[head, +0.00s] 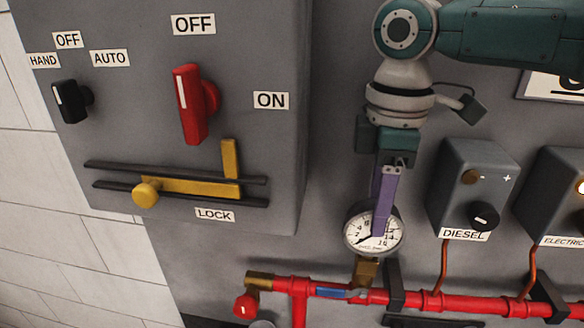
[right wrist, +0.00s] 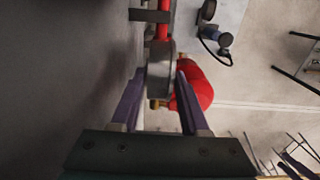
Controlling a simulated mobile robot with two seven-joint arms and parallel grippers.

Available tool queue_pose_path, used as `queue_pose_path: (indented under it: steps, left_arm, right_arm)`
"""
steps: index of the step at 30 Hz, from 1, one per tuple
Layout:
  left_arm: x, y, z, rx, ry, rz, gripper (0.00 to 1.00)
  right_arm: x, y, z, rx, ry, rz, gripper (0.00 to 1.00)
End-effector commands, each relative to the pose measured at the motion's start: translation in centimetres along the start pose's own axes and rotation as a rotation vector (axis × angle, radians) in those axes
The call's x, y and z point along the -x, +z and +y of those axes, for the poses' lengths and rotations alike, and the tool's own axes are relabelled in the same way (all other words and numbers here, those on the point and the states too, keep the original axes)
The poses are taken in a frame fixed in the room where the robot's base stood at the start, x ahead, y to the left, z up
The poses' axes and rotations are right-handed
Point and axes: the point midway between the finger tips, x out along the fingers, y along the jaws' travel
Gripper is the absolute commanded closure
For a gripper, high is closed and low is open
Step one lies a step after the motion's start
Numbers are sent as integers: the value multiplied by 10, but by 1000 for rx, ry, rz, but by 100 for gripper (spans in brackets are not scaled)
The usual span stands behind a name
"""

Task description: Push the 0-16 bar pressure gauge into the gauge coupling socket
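The pressure gauge (head: 361,236), round with a white dial and grey rim, stands upright above the red pipe. My right gripper (head: 379,222) comes down from above, with one purple finger across the dial. In the right wrist view the gauge (right wrist: 160,84) is edge-on between the two purple fingers, and the gripper (right wrist: 164,75) looks shut on it. A brass fitting (head: 366,271) is directly under the gauge, at the red pipe. I cannot tell where the gauge's stem ends and the coupling socket begins, or how deep the stem sits. My left gripper is out of view.
The red pipe (head: 465,303) runs along the bottom, held by a dark bracket (head: 395,286). A blue-handled valve (head: 333,292) is left of the fitting. The diesel box (head: 465,185) stands close right; the grey cabinet (head: 265,150) with switches is left.

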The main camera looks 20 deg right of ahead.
Motion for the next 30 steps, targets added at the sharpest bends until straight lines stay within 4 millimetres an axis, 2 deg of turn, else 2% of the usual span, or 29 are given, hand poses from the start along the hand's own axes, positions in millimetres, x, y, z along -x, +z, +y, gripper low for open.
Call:
queue_pose_path:
  steps: [1, 6, 7, 14, 17, 30]
  left_arm:
    - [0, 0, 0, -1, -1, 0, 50]
    - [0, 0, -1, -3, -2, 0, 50]
    - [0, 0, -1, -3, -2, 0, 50]
    - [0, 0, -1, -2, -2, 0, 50]
    - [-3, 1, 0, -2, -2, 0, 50]
    - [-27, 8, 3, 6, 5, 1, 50]
  right_arm:
    - [0, 0, 0, 0, 0, 0, 49]
    - [0, 0, 0, 0, 0, 0, 29]
    - [0, 0, 0, 0, 0, 0, 28]
    - [0, 0, 0, 0, 0, -1, 28]
    - [6, 0, 0, 1, 0, 2, 28]
    - [84, -1, 1, 0, 3, 3, 28]
